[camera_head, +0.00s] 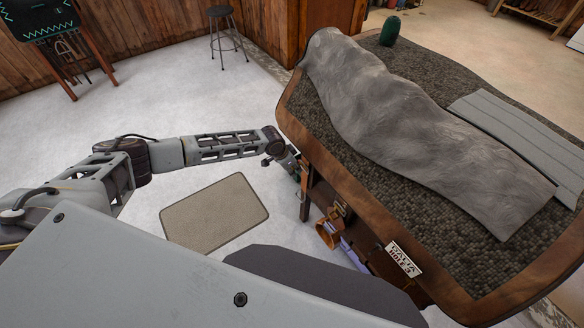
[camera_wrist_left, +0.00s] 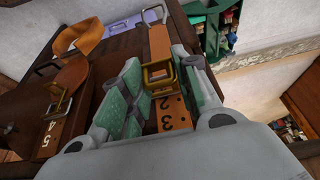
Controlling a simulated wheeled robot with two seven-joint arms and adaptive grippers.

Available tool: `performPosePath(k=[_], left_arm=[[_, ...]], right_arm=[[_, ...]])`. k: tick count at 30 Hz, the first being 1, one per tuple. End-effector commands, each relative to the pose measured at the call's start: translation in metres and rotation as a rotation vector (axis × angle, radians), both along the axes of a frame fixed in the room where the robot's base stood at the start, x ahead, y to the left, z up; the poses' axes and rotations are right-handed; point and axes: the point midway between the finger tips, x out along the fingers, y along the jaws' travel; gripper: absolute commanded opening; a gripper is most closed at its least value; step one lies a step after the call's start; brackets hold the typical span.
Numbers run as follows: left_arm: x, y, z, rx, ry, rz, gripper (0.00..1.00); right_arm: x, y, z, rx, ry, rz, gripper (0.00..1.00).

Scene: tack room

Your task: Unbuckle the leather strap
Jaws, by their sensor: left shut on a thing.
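My left gripper (camera_head: 291,164) reaches to the near left edge of the workbench, its fingers mostly hidden in the head view. In the left wrist view, its green-padded fingers (camera_wrist_left: 160,84) are closed around a tan leather strap at a brass buckle (camera_wrist_left: 158,76). The strap (camera_wrist_left: 160,42) runs up through the buckle; its lower part has holes and the numbers 2 and 3. The exact contact is partly hidden by the fingers. My right gripper is not in view.
A second strap with a brass buckle (camera_wrist_left: 59,103) hangs to the left. The bench (camera_head: 466,300) carries a grey hide (camera_head: 400,120), a grey slatted panel (camera_head: 515,130) and a dark green object (camera_head: 390,31). A small sign (camera_head: 403,259) is on its side. A mat (camera_head: 214,212) lies on open floor.

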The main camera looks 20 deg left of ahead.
Motion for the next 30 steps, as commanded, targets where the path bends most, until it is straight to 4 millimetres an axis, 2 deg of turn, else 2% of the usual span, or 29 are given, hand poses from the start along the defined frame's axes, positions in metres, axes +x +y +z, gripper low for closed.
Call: performPosePath(k=[8,9,13,30], left_arm=[[0.0011,0.0004,0.0008,0.001,-0.002,0.001,0.07],[0.0011,0.0004,0.0008,0.001,-0.002,0.001,0.34],[0.001,0.0004,0.0006,0.0,-0.001,0.0,0.5],[-0.0014,0.0016,0.006,0.0,0.0,0.0,0.51]], right_arm=[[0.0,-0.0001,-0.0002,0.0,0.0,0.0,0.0],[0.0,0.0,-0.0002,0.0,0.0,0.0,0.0],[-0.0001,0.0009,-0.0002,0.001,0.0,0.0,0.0],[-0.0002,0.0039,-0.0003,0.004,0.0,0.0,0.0]])
